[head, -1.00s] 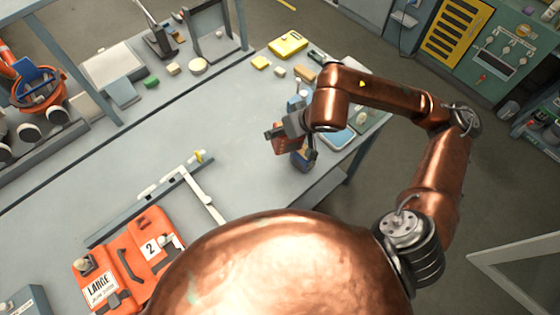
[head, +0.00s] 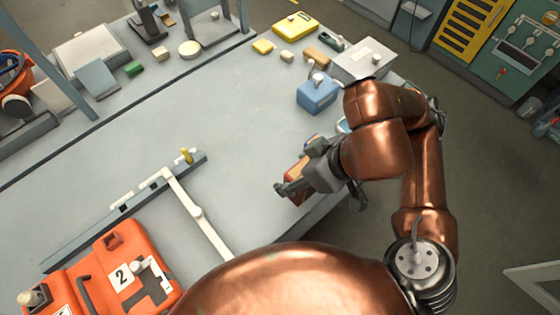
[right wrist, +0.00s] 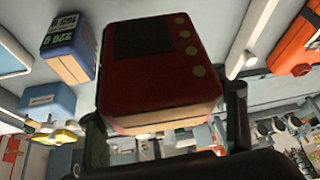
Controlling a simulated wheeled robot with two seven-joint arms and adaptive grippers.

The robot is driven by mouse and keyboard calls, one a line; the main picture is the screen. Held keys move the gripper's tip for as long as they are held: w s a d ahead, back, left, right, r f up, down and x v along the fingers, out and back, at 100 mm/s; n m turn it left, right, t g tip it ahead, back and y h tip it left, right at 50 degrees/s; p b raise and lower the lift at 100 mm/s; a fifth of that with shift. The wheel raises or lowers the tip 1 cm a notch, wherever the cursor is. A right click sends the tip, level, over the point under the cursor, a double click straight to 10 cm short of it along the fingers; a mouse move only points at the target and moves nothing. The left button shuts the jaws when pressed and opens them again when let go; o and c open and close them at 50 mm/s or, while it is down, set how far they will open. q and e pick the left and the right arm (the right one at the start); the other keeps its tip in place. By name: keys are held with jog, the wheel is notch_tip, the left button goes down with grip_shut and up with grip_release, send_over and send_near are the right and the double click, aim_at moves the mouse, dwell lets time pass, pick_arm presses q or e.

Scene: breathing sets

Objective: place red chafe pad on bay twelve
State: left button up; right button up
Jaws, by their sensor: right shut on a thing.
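A red block with a dark patch, several yellow dots and a tan side, which I take for the red chafe pad (right wrist: 165,65), fills the middle of the right wrist view. My right gripper (head: 290,190) is shut on it, with a finger on each side. In the head view the pad (head: 296,172) is mostly hidden behind the gripper, over the table's right front part. Whether it touches the table I cannot tell. No label for bay twelve is readable. My left gripper is not in view.
A blue block marked 220 (right wrist: 67,45) is left of the pad. A blue box (head: 318,95) stands behind the gripper. An orange case (head: 95,270) marked 2 and a grey rail (head: 75,240) with a white arm (head: 197,212) lie left. The table's middle is clear.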

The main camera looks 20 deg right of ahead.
jog(key=shift+r+p, duration=0.2)
jog(key=shift+p, duration=0.2)
jog(key=w+f+p, duration=0.1)
jog(key=w+f, duration=0.2)
jog(key=w, duration=0.1)
jog(key=w+f+p, duration=0.1)
jog(key=w+f, duration=0.2)
jog(key=w, duration=0.1)
jog(key=w+f+p, duration=0.2)
jog(key=w+f, duration=0.1)
jog(key=w, duration=0.2)
jog(key=shift+d+f, duration=0.15)
jog(key=shift+d, duration=0.25)
jog(key=shift+w+f, duration=0.3)
jog(key=shift+f, duration=0.1)
notch_tip(320, 180, down, 3)
jog(key=shift+w+f, duration=0.1)
jog(key=shift+w, duration=0.05)
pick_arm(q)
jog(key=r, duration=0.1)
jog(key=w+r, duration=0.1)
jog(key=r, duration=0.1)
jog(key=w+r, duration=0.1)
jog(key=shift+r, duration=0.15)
